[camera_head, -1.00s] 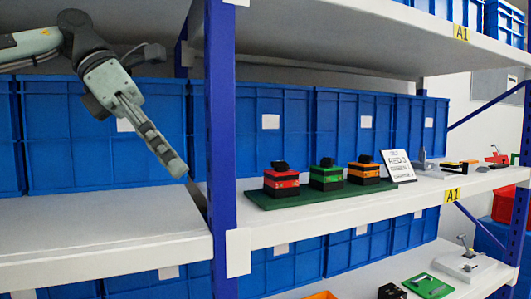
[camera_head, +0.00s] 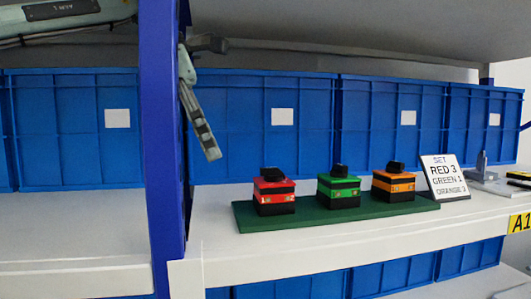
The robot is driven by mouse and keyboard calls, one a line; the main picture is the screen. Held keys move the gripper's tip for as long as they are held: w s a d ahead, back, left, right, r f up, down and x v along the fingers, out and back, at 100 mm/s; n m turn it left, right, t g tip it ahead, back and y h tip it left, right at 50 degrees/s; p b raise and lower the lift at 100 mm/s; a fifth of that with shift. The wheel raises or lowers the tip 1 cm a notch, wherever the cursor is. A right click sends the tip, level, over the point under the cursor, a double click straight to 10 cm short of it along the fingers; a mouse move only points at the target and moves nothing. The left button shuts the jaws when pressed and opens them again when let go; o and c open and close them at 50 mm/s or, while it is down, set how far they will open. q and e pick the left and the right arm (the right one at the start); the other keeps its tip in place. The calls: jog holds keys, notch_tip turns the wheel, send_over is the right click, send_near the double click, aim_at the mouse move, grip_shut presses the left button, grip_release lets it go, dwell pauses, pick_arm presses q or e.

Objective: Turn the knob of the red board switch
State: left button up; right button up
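The red switch (camera_head: 274,196) is a red box on a black base with a black knob (camera_head: 272,173) on top. It stands at the left end of a green board (camera_head: 335,211) on the middle shelf. A green switch (camera_head: 338,192) and an orange switch (camera_head: 394,186) stand to its right on the same board. My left gripper (camera_head: 210,150) points down, left of and above the red switch and apart from it. My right gripper is not in view.
A blue shelf post (camera_head: 163,150) stands in front of part of my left arm. A card (camera_head: 446,178) reading RED 3, GREEN 1, ORANGE 3 stands right of the board. Blue crates (camera_head: 270,150) line the back.

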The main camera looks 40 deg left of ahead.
pick_arm(q)
jog(key=p, duration=0.1)
send_over(263, 168)
jog(key=s+a, duration=0.1)
jog(key=shift+x, duration=1)
jog(key=shift+w+d+f, duration=0.15)
jog(key=shift+w+f, duration=0.2)
jog(key=shift+f, duration=0.15)
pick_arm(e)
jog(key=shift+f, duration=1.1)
pick_arm(q)
grip_shut()
